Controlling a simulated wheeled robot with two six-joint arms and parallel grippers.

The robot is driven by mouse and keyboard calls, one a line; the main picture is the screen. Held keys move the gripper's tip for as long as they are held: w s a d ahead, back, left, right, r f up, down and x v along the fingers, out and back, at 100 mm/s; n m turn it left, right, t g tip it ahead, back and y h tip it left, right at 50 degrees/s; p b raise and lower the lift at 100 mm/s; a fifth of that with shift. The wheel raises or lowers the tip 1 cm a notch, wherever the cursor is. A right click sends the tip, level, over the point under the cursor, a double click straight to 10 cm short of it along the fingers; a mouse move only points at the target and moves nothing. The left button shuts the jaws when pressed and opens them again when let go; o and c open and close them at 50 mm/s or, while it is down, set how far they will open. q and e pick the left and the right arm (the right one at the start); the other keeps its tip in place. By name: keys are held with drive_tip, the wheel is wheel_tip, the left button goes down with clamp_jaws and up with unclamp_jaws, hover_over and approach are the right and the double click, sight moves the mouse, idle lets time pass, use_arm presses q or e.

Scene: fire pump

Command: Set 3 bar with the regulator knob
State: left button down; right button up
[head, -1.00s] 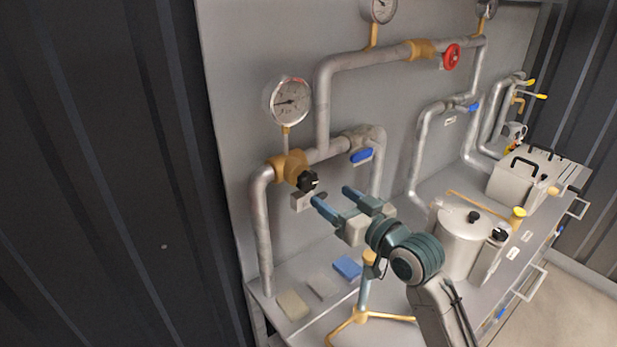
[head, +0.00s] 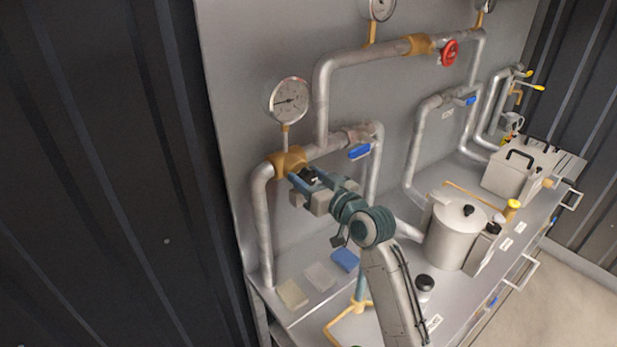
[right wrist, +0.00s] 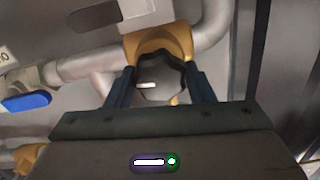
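The black regulator knob (right wrist: 160,82) sits on the brass regulator body (head: 287,163); in the right wrist view its white mark points left. My right gripper (head: 303,176) is at the knob, one finger on each side; the knob fills most of the gap between them in the right wrist view (right wrist: 161,84). I cannot tell whether the fingers press on it. In the head view the fingers hide most of the knob. The round gauge (head: 290,100) above the regulator has its needle pointing left; its figures are too small to read. My left gripper is not in view.
A blue-handled valve (head: 359,151) is right of the regulator, and a red handwheel (head: 450,53) is on the upper pipe. A grey pot (head: 452,235) and a white box (head: 516,172) stand on the bench. Sponge-like blocks (head: 292,294) lie below the regulator.

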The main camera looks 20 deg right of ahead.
drive_tip(key=c, duration=0.5)
drive_tip(key=shift+o, duration=0.2)
